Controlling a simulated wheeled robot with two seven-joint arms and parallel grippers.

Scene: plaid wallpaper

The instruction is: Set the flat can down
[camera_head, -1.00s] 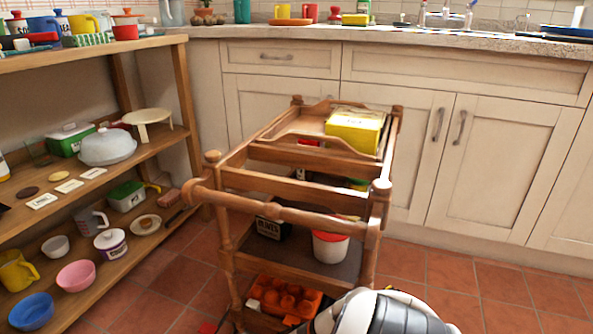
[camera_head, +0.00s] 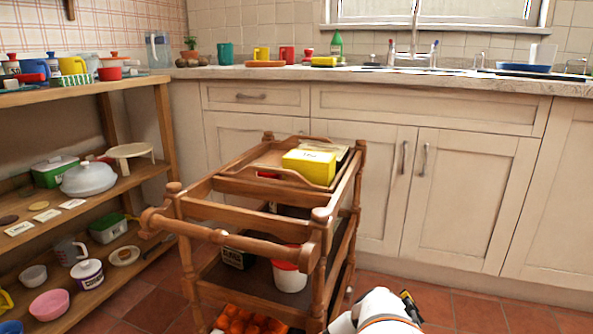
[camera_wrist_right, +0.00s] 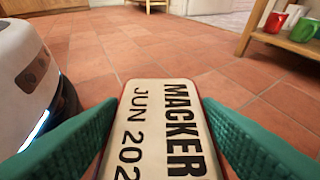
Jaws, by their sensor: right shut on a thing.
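The flat can (camera_wrist_right: 163,135) is in the right wrist view, a pale lid with dark lettering that reads "MACKER" and "JUN 202". My right gripper (camera_wrist_right: 160,108) has its two green fingers on either side of the can and is shut on it. The can is held above the tiled floor, and its near end is cut off by the picture edge. In the head view a white part of my arm (camera_head: 380,312) shows at the bottom, but neither the can nor a gripper is visible there. My left gripper is in neither view.
A wooden trolley (camera_head: 313,228) carries a yellow box (camera_head: 308,165) on top, with a white-and-red tub (camera_head: 289,275) lower down. Loaded shelves (camera_head: 140,165) stand at left. The counter (camera_head: 400,77) behind holds mugs and a sink. Tiled floor (camera_wrist_right: 130,45) is largely open.

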